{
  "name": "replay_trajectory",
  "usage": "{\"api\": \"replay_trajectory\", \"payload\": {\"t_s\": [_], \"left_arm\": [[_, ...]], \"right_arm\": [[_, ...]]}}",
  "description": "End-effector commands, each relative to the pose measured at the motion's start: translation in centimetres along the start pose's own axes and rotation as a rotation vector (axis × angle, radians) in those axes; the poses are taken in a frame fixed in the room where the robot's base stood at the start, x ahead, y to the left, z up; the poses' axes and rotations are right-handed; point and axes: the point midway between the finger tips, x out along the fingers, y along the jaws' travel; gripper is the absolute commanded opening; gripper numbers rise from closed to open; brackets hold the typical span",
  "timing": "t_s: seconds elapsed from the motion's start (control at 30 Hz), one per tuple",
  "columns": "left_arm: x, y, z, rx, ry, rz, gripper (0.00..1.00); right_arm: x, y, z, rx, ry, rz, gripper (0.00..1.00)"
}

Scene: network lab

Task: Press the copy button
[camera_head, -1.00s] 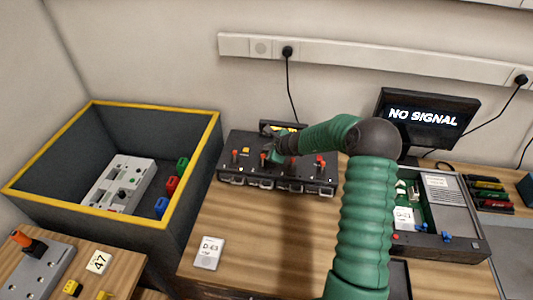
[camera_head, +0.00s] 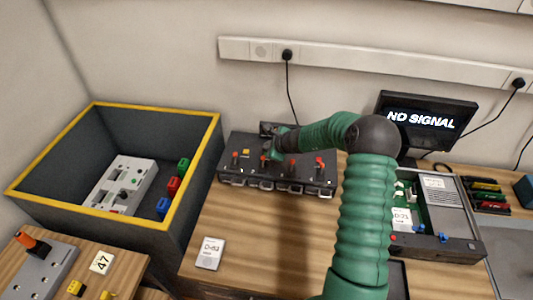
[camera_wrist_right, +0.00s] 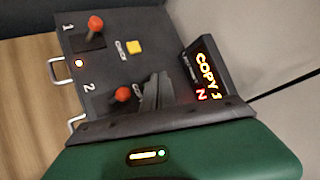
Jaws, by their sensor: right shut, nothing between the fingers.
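The black drive unit (camera_head: 330,180) stands on the wooden bench against the wall. The yellow button also shows in the head view (camera_head: 246,152). My left gripper is out of view.
A yellow-rimmed bin (camera_head: 215,135) stands left. A monitor (camera_head: 425,118) reads "NO SIGNAL" behind an open equipment case (camera_head: 465,240) at right. A labelled card (camera_head: 209,253) lies on the bench in front of the unit, with bare wood beside it.

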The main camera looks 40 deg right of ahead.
Motion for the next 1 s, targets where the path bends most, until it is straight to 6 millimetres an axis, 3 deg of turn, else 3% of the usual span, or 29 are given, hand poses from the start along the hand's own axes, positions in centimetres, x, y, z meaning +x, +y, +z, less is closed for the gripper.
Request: {"api": "replay_trajectory", "payload": {"t_s": [0.1,0.4,1.0], "left_arm": [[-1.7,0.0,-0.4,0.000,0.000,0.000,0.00],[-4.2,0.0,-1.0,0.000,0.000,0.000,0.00],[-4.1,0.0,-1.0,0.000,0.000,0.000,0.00]], "right_arm": [[-1.3,-0.9,1.0,-0.001,-0.001,-0.001,0.00],[-3.2,-2.4,2.4,-0.001,0.000,0.000,0.00],[-3.1,-2.3,2.3,0.000,0.000,0.000,0.00]]}}
